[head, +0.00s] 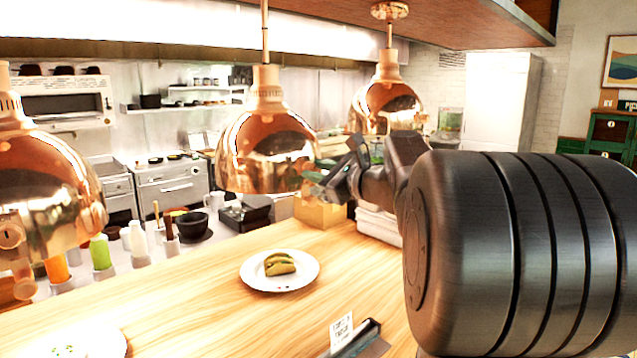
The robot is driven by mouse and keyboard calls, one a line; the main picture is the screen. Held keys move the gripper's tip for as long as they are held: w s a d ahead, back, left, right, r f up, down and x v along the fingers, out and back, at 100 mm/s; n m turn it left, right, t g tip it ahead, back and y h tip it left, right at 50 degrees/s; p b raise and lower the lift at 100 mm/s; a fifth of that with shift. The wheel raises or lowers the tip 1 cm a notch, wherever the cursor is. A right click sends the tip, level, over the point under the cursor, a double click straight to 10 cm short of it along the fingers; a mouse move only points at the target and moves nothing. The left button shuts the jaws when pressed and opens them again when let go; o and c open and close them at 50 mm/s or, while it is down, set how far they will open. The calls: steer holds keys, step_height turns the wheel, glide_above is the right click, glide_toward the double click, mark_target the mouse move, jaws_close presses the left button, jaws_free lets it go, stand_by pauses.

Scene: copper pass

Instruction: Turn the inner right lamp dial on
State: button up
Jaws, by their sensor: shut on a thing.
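Three copper heat lamps hang over the wooden pass: one at the left (45,190), one in the middle (265,145) and one farther right (388,98). My arm reaches in from the right. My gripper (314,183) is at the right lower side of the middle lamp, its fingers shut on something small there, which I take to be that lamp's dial. The dial is hidden by the fingers, so its turned position cannot be told. A round copper dial (10,238) shows on the left lamp.
A white plate (252,281) with a taco (279,264) stands on the wooden pass (190,300) below. A card holder (355,337) stands at the front, and part of another plate (110,343) shows front left. Bottles and a black bowl (192,227) stand behind the pass.

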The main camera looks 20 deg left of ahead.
steer(key=n+b, duration=0.8)
steer(key=n, duration=0.2)
stand_by(0.6)
steer(key=o, duration=1)
steer(key=b+v, duration=0.1)
steer(key=v, duration=1.3)
steer(key=shift+s+a+r+b, duration=0.1)
steer(key=shift+s+a+b, duration=0.05)
steer(key=shift+b, duration=0.25)
steer(key=shift+a, duration=0.15)
